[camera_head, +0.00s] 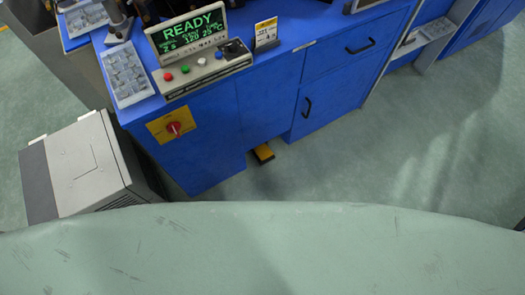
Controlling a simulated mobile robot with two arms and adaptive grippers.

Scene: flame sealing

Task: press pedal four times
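A small yellow and black pedal (263,153) sits on the floor at the foot of the blue workbench, just below the cabinet's lower edge. The control box display (190,33) on the bench top reads READY in green, with smaller green figures under it. Neither of my grippers shows in the head view, so I cannot see how they stand.
The blue workbench (210,130) has a red rotary switch on a yellow plate (173,128). A grey box unit (80,165) stands at the left. A large pale green scuffed surface (260,250) fills the foreground. Open floor (440,150) lies to the right.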

